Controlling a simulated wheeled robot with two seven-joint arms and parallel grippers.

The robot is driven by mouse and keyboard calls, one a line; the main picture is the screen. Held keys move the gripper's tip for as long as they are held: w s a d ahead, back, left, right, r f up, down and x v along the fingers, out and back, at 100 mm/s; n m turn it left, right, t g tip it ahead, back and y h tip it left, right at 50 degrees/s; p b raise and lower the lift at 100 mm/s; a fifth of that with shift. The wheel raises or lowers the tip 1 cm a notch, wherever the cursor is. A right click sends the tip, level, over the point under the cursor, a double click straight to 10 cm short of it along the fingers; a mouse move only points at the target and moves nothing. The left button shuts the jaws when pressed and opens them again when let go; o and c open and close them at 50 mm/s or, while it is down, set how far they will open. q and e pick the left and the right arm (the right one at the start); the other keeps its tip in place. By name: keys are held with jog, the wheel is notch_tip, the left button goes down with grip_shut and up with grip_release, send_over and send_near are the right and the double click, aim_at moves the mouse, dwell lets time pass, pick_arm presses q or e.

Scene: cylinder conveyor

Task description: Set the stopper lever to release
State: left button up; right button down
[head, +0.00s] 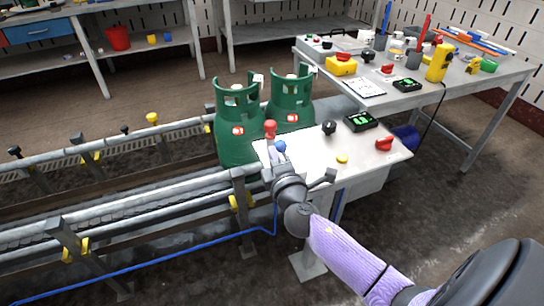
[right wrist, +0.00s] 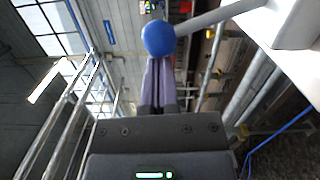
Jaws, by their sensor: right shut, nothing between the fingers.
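A lever with a blue ball knob (head: 281,146) stands at the left end of the white control panel (head: 312,158). In the right wrist view the blue ball (right wrist: 158,37) sits on a pale rod, right at my fingertips. A lever with a red ball knob (head: 270,128) stands just behind it; I cannot read which one is the stopper lever. My right gripper (head: 281,163) is shut and empty, its lilac fingers (right wrist: 158,62) pointing at the blue ball. I cannot tell whether they touch it. My left gripper is out of view.
Conveyor rails (head: 120,205) run left. A cluttered table (head: 440,98) stands behind right.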

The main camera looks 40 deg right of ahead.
jog(key=shift+d+r, duration=0.1)
jog(key=shift+d, duration=0.05)
jog(key=d+m, duration=0.1)
jog(key=d+r+m+p, duration=0.1)
jog(key=m, duration=0.1)
jog(key=s+d+m+p, duration=0.1)
jog(key=shift+d+r, duration=0.2)
jog(key=shift+r, duration=0.1)
jog(key=shift+s+d+r+m, duration=0.1)
jog(key=shift+d+m, duration=0.55)
jog(key=shift+m, duration=0.25)
jog(key=shift+s+d+m+p, duration=0.15)
jog(key=shift+d+m+p, duration=0.35)
jog(key=shift+m+p, duration=0.1)
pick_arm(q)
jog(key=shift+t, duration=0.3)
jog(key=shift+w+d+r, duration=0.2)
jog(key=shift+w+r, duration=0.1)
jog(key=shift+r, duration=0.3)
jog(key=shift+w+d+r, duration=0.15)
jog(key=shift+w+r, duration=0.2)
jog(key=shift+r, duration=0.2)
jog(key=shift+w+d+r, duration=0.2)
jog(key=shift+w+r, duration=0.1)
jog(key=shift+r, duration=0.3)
pick_arm(e)
jog(key=shift+s+d+m, duration=0.1)
jog(key=shift+d+m, duration=0.5)
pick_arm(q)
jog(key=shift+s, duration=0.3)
